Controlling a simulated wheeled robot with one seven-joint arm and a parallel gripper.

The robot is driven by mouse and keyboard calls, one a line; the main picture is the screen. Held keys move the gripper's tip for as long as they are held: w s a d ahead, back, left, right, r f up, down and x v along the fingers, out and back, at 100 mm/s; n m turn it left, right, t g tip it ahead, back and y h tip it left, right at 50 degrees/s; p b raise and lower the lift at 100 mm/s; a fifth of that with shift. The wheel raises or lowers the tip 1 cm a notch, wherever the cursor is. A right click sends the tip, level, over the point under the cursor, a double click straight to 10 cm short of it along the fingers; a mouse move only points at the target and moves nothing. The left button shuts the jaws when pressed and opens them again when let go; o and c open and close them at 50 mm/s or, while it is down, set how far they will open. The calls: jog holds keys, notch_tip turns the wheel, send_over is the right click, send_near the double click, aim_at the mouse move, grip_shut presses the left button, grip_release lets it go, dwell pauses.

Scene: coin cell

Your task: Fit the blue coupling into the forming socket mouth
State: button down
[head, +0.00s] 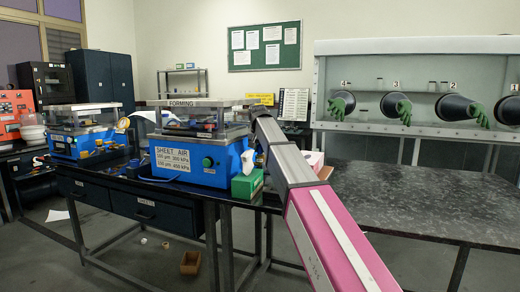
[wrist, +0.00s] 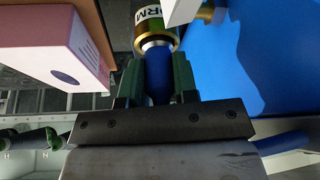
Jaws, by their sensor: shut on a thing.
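In the wrist view my gripper (wrist: 156,80) has its two green fingers shut on the sides of the blue coupling (wrist: 158,72). Straight ahead of it is the brass forming socket (wrist: 153,30), with a white label partly reading "RM". A silver ring shows between the blue body and the brass. The coupling looks lined up with the socket, but I cannot tell whether its nose is inside the mouth. In the head view the blue forming machine (head: 190,158) stands on the dark bench; my arm hides the gripper, coupling and socket.
A pink-and-white box (wrist: 62,45) stands close left of my gripper in the wrist view. The machine's blue side (wrist: 235,60) is close on the right. A green box (head: 247,185) sits beside the machine. The speckled table (head: 430,200) on the right is clear.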

jog(key=c, duration=0.9)
grip_release()
jog(key=v, duration=1.2)
jog(key=shift+r, duration=0.15)
